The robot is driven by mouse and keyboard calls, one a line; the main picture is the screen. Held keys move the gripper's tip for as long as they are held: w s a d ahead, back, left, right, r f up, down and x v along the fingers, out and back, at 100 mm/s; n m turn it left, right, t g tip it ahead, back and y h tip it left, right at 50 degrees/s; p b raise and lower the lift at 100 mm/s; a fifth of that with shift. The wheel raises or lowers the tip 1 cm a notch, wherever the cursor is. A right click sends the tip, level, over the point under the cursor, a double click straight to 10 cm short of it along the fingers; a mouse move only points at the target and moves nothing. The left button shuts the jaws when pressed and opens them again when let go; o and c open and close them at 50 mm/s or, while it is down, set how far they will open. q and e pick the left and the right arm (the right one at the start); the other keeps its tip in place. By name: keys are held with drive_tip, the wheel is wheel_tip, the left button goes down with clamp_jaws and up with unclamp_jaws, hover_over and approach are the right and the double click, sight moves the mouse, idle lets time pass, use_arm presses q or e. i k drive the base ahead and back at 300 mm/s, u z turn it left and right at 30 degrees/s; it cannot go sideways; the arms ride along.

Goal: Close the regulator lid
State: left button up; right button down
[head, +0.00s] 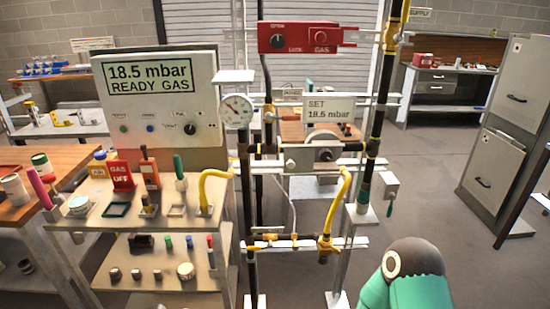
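The grey regulator (313,155) sits on the pipework in the middle of the head view, below the "SET 18.5 mbar" sign (329,108). It has a round knob on its front. A rounded grey shape (323,136) shows at its top edge; I cannot tell whether this is the lid or how far it stands open. A green and dark part of my arm shows at the lower right, well apart from the regulator. Neither of my grippers is in view.
A pressure gauge (237,111) and a yellow bent pipe (335,205) flank the regulator. A red gas lock bar (300,38) is above. A tool shelf (110,190) with a "18.5 mbar READY GAS" panel (160,90) stands left. The floor at right is clear.

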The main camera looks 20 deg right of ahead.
sight(296, 160)
drive_tip(key=u, duration=0.1)
drive_tip(key=i, duration=1)
drive_tip(key=z, duration=0.1)
